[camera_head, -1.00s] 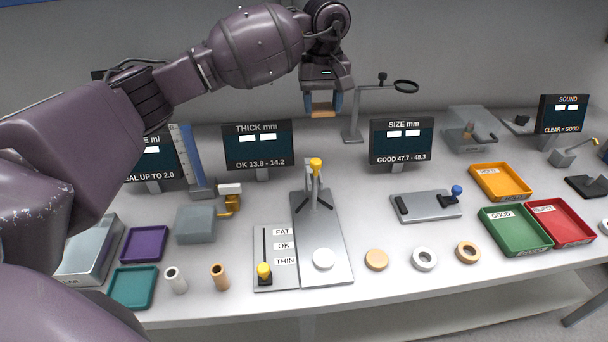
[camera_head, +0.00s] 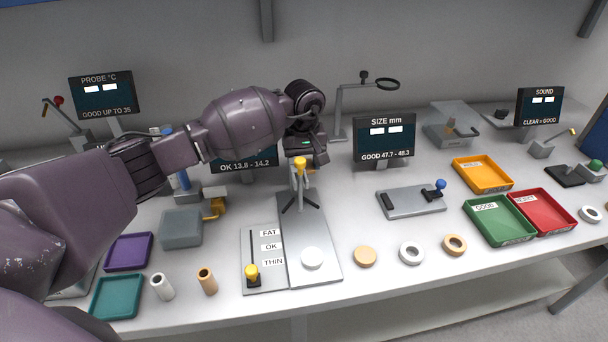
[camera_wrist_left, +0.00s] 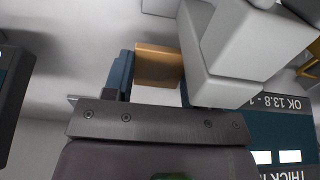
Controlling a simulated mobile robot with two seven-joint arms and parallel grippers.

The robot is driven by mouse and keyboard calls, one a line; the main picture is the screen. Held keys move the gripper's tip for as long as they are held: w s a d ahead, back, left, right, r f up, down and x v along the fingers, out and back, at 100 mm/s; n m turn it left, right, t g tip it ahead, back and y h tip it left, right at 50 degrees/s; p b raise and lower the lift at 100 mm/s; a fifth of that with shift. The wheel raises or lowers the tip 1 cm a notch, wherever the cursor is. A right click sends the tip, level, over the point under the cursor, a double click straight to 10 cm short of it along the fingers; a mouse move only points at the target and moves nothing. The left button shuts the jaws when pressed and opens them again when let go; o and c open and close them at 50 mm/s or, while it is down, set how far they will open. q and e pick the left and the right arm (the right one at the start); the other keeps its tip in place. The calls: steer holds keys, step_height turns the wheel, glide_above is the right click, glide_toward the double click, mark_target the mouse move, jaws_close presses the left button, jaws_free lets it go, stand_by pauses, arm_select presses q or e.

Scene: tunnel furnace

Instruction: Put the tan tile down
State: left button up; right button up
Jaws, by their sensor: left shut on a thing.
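My left gripper (camera_head: 308,166) is shut on the tan tile (camera_wrist_left: 158,66). In the left wrist view the tile is a tan block between the blue fingertips. My right gripper is not in view.
The gauge's grey plate (camera_head: 318,238) carries a white disc (camera_head: 312,258). A tan disc (camera_head: 365,256) and two rings lie to its right. The SIZE fixture (camera_head: 412,204), green tray (camera_head: 500,222) and red tray (camera_head: 545,212) stand further right. My left arm crosses over the left side.

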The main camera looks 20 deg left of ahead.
arm_select(q)
steer(key=shift+f, duration=2.05)
steer(key=shift+f+b, duration=0.2)
steer(key=shift+b, duration=0.1)
steer(key=o, duration=0.9)
steer(key=shift+o, duration=0.4)
steer(key=shift+r, duration=0.15)
